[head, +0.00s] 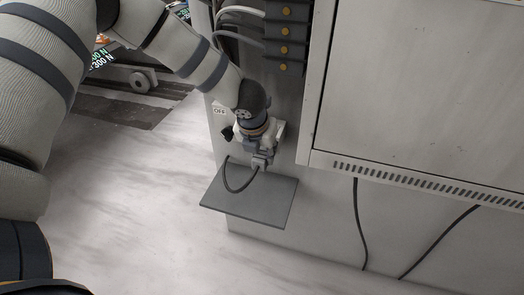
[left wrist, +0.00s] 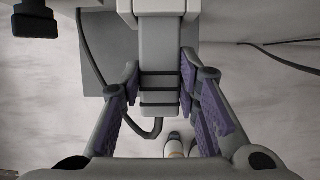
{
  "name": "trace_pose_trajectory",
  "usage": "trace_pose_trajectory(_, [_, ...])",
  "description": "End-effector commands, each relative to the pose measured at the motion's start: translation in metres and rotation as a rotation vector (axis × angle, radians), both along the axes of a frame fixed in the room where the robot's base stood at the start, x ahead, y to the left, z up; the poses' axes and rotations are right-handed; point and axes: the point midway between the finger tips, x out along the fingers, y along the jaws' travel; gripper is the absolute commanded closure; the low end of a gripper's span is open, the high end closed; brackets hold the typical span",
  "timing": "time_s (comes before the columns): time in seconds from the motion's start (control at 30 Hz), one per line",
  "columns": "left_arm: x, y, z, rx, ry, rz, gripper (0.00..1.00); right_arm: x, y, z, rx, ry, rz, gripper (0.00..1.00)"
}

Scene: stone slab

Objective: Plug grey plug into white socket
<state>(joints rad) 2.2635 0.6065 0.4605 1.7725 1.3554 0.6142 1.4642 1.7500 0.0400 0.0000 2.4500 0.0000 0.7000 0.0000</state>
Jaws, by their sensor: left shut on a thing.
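My left gripper (head: 262,155) is in front of the cabinet, just above a small grey shelf. It is shut on the grey plug (head: 261,163). In the left wrist view the plug (left wrist: 160,60) is a grey block with dark bands, between the purple-padded fingers of the left gripper (left wrist: 160,80). A white block that looks like the white socket (left wrist: 158,8) is at the top of that view, right at the plug's far end. I cannot tell whether the plug is inside it. A dark cable (head: 228,184) loops from the plug over the shelf. My right gripper is not in view.
The grey shelf (head: 268,203) juts out from the cabinet below the gripper. A dark panel with orange round parts (head: 286,33) and grey cables is above. A large cabinet door (head: 420,90) is at right. Dark cables hang below it. Open floor (head: 130,215) lies left.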

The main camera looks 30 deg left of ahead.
Motion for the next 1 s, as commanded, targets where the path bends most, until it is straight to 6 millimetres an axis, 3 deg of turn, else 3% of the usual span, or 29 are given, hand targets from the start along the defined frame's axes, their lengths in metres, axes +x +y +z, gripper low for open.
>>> trace_pose_trajectory(1.0, [0.0080, 0.0019, 0.0003, 0.000, -0.001, 0.000, 1.00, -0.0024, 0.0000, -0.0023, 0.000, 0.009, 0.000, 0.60])
